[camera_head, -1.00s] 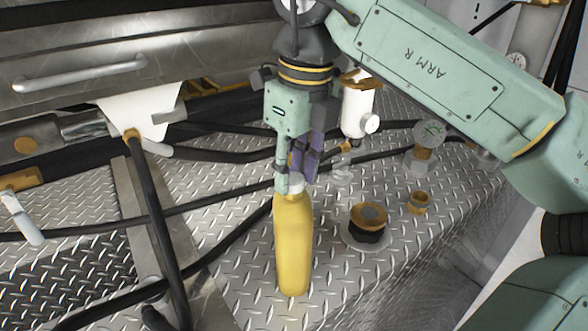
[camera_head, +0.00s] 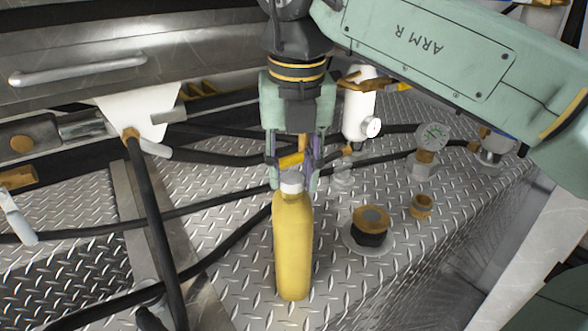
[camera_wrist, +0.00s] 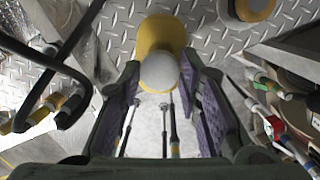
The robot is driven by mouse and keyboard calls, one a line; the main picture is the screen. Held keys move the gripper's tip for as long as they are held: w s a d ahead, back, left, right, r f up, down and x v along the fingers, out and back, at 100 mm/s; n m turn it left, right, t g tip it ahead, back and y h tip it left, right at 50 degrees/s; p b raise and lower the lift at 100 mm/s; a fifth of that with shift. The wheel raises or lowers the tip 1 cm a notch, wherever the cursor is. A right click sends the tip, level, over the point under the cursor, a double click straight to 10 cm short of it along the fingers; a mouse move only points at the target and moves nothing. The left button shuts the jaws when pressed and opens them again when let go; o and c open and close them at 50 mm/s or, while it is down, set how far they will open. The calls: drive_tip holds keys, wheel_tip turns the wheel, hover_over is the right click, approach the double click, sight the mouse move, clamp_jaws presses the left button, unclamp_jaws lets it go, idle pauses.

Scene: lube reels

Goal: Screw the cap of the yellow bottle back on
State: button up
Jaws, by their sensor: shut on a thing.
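The yellow bottle (camera_head: 293,245) stands upright on the diamond-plate deck in the head view. Its white cap (camera_head: 291,182) is at the bottle's neck; I cannot tell how far it is threaded. My gripper (camera_head: 292,178) points down from above, with one finger on each side of the cap, shut on it. In the wrist view, the cap (camera_wrist: 158,72) sits between the purple finger pads of my gripper (camera_wrist: 159,62), with the yellow bottle (camera_wrist: 160,35) beyond it. The cap hides the neck in that view.
A black-and-brass fitting (camera_head: 370,225) and a small brass fitting (camera_head: 421,206) stand right of the bottle. Black hoses (camera_head: 155,230) cross at left. Bare deck surrounds the bottle's base.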

sight(295, 179)
drive_tip(key=o, duration=1.2)
drive_tip(key=shift+d, duration=0.15)
drive_tip(key=o, duration=0.3)
drive_tip(key=shift+r, duration=0.1)
wheel_tip(295, 179, up, 4)
drive_tip(key=p, duration=0.4)
drive_tip(key=shift+r, duration=0.95)
